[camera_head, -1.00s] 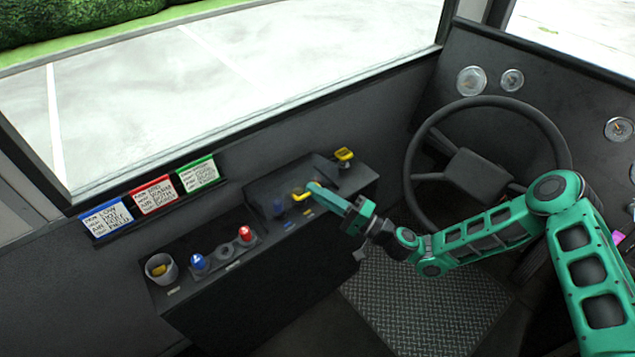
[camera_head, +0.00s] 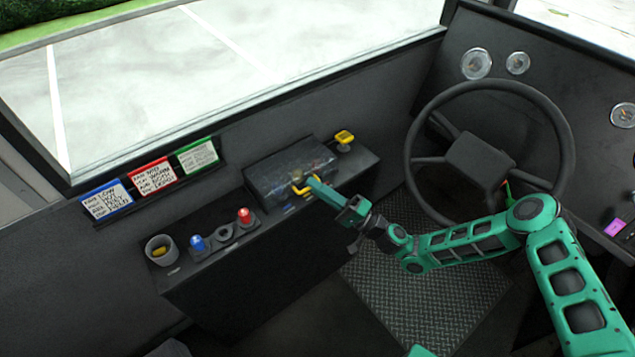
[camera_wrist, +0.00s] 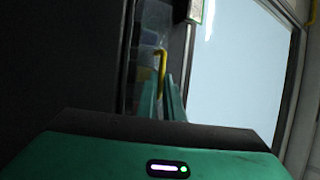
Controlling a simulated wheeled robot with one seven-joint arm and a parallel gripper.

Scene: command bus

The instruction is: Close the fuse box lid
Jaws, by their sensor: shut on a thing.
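The fuse box (camera_head: 262,199) sits on the dark console below the windscreen. Its see-through lid (camera_head: 275,172) slopes over the box, with fuses showing dimly through it. Whether its front edge touches the box cannot be told. A yellow handle (camera_head: 298,188) is at the lid's front. My gripper (camera_head: 311,185) comes in from the right and is shut on the handle. In the wrist view the teal fingers (camera_wrist: 163,98) reach the yellow handle (camera_wrist: 162,66), beside the lid. The fingers partly hide the handle in the head view.
A yellow-topped switch (camera_head: 344,138) stands right of the box. A red knob (camera_head: 244,215), a blue knob (camera_head: 197,243) and a cup (camera_head: 161,250) stand to its left. The steering wheel (camera_head: 487,100) is close to my arm on the right.

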